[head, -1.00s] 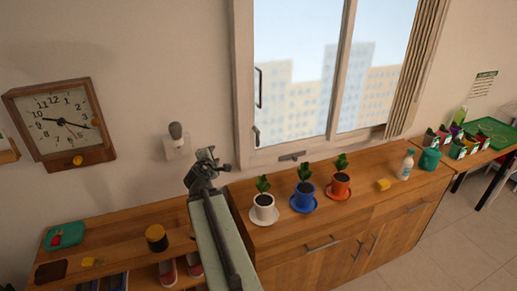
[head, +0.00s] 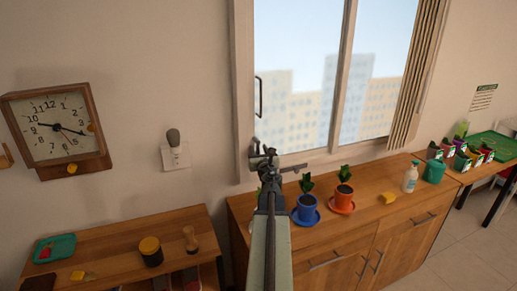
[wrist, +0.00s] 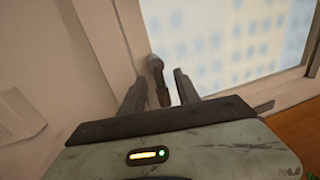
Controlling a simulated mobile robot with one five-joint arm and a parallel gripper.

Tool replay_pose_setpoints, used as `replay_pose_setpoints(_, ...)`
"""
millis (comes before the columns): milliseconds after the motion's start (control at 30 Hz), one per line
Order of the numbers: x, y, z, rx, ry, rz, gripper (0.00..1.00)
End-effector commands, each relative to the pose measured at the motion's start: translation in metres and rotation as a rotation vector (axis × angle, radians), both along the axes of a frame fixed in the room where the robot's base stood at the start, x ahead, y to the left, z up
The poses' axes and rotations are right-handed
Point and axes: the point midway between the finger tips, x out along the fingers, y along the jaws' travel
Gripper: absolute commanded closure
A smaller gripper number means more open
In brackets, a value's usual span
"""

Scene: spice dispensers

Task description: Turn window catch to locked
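The window catch (wrist: 155,65) is a dark round pivot on the pale window frame, with a short lever pointing down, in the wrist view. My gripper (wrist: 160,76) is open, one finger on each side of the catch's lever. The lever shows between the fingers, and I cannot tell whether either finger touches it. In the head view my gripper (head: 264,158) is in front of the window frame's lower left corner and hides most of the catch. The window (head: 300,85) has a separate long dark handle (head: 258,97) higher on its left frame.
Below the window, a wooden cabinet (head: 335,235) bears a blue pot (head: 306,208), an orange pot (head: 343,198), a yellow sponge (head: 388,198) and a white bottle (head: 411,178). A wall switch plate (head: 176,156) and a clock (head: 56,131) are to the left.

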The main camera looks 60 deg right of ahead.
Motion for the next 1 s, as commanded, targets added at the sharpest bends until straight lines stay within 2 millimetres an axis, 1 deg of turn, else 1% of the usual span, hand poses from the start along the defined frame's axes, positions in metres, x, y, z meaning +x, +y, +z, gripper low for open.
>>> replay_pose_setpoints(33, 0.0085, -0.0099, 0.0000, 0.001, -0.001, 0.001, 0.61)
replay_pose_setpoints(100, 0.0139, -0.0153, 0.0000, 0.001, -0.001, 0.001, 0.61)
replay_pose_setpoints(367, 0.0151, -0.0167, 0.0000, 0.001, -0.001, -0.001, 0.61)
replay_pose_setpoints(467, 0.0148, -0.0168, 0.0000, 0.001, -0.001, -0.001, 0.87)
replay_pose_setpoints(500, 0.0148, -0.0169, 0.0000, 0.001, -0.001, -0.001, 0.98)
replay_pose_setpoints(533, 0.0148, -0.0169, 0.0000, 0.001, -0.001, -0.001, 1.00)
replay_pose_setpoints(1000, 0.0142, -0.0170, -0.0001, 0.001, -0.001, -0.002, 1.00)
